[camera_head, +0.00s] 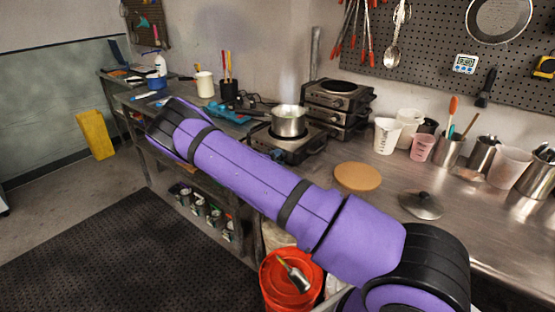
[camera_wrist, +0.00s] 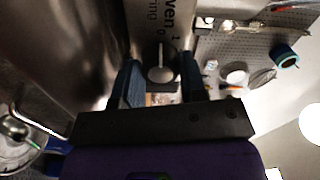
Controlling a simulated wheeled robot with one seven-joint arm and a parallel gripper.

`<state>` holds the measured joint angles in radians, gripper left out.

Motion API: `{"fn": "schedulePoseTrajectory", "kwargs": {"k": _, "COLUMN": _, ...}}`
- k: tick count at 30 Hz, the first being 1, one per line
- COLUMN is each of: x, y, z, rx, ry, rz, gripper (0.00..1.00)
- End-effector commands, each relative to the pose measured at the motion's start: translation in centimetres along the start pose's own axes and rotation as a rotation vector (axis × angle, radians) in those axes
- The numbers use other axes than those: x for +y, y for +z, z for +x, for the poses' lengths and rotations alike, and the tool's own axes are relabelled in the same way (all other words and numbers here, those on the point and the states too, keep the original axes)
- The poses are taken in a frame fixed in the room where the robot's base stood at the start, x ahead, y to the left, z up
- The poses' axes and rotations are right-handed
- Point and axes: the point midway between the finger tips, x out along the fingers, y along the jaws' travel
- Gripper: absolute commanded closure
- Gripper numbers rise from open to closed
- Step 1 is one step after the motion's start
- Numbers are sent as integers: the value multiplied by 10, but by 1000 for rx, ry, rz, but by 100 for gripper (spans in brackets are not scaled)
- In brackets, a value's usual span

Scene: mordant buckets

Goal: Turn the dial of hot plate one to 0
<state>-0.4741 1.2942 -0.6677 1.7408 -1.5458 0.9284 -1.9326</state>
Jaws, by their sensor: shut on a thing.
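The dial's setting is too small and dark to read. In the head view, a hot plate (camera_head: 284,151) stands on the bench with a steel pot (camera_head: 289,121) on it. My purple arm reaches across in front of the bench, and my gripper is hidden there.
Stacked hot plates (camera_head: 338,105) stand behind the pot at the wall. A round tan board (camera_head: 357,177) and a lid (camera_head: 421,205) lie on the bench to the right. Cups and jugs line the back. An orange bucket (camera_head: 275,285) stands below the arm.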

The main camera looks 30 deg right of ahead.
Motion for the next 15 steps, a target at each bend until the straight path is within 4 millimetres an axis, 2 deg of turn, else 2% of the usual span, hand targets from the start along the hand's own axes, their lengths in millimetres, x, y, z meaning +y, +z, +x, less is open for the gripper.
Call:
{"fn": "schedulePoseTrajectory", "kwargs": {"k": 12, "x": 1, "y": 1, "z": -1, "rx": -3, "ry": 2, "rz": -8, "gripper": 85}}
{"fn": "schedulePoseTrajectory", "kwargs": {"k": 13, "x": 1, "y": 1, "z": -1, "rx": -3, "ry": 2, "rz": -8, "gripper": 59}}
{"fn": "schedulePoseTrajectory", "kwargs": {"k": 15, "x": 1, "y": 1, "z": -1, "rx": -3, "ry": 2, "rz": -8, "gripper": 43}}
